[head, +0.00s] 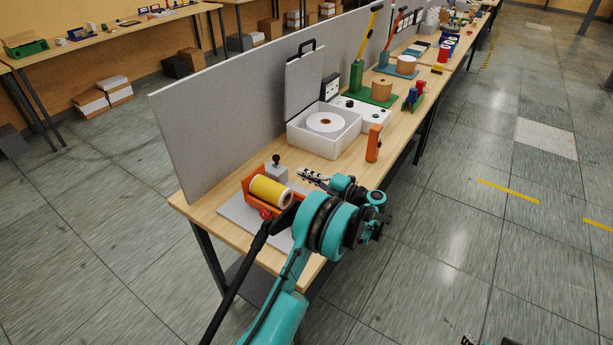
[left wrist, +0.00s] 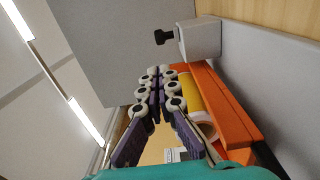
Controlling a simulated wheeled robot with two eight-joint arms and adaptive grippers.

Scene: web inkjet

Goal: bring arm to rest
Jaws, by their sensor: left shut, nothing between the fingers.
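My left arm reaches over the near end of the wooden bench. My left gripper (head: 312,177) is just right of the yellow roll (head: 270,191) in its orange holder (head: 251,181). In the left wrist view the left gripper (left wrist: 160,75) has its jointed fingers drawn together at the tips, with nothing held. The yellow roll (left wrist: 191,95) and orange holder (left wrist: 225,105) lie close behind the fingers there; I cannot tell whether they touch. Only a sliver of what seems to be my right gripper (head: 469,340) shows at the bottom edge.
A grey block with a black knob (head: 276,171) stands beside the holder. A white open-lidded machine (head: 323,132) and orange upright block (head: 374,143) stand farther along the bench. A grey partition (head: 215,125) runs along its left side. The floor to the right is clear.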

